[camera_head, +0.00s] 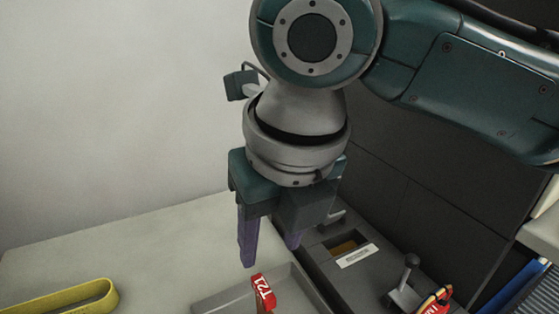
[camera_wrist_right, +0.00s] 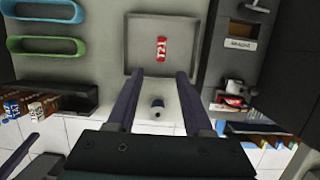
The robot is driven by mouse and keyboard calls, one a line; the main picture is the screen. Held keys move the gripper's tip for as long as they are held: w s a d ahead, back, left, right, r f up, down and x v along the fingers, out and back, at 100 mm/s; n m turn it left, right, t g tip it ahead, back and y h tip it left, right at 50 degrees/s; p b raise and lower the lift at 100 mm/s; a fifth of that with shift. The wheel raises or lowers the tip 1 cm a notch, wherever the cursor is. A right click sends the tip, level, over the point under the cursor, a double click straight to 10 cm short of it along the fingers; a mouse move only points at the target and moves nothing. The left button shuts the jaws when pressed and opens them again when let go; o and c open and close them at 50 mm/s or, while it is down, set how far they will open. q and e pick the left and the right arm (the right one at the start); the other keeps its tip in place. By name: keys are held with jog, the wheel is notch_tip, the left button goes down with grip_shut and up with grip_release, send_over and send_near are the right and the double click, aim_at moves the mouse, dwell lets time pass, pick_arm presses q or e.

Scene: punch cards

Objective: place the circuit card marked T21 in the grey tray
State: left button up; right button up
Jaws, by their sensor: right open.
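The T21 card shows its narrow red labelled end (camera_head: 263,292) in the head view, rising from the grey tray (camera_head: 290,275). In the right wrist view the red card (camera_wrist_right: 162,49) lies inside the square outline of the grey tray (camera_wrist_right: 131,45), near its middle. My right gripper (camera_head: 268,252) points down above the tray. Its fingers are apart with nothing between them, and the card is clear of the fingertips (camera_wrist_right: 158,78). The lower part of the card is cut off in the head view.
A yellow oval loop (camera_head: 75,297) lies at the left of the table. Right of the tray stands a dark unit with a labelled slot (camera_head: 350,247), a lever (camera_head: 407,270) and another red card (camera_head: 438,300). Green (camera_wrist_right: 45,12) and blue (camera_wrist_right: 46,46) loops show too.

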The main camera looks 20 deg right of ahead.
jog(key=s+a+f+m+y, duration=0.35)
jog(key=s+m, duration=0.35)
jog(key=m, duration=0.7)
jog(key=s+d+m+h, duration=0.1)
jog(key=s+d+m, duration=0.4)
jog(key=m, duration=0.5)
jog(key=s+d+f+m+h, duration=0.1)
jog(key=s+d+m, duration=0.4)
jog(key=m, duration=0.5)
jog(key=shift+d+f+t+h, duration=0.3)
jog(key=shift+t+h, duration=0.1)
jog(key=shift+h, duration=0.35)
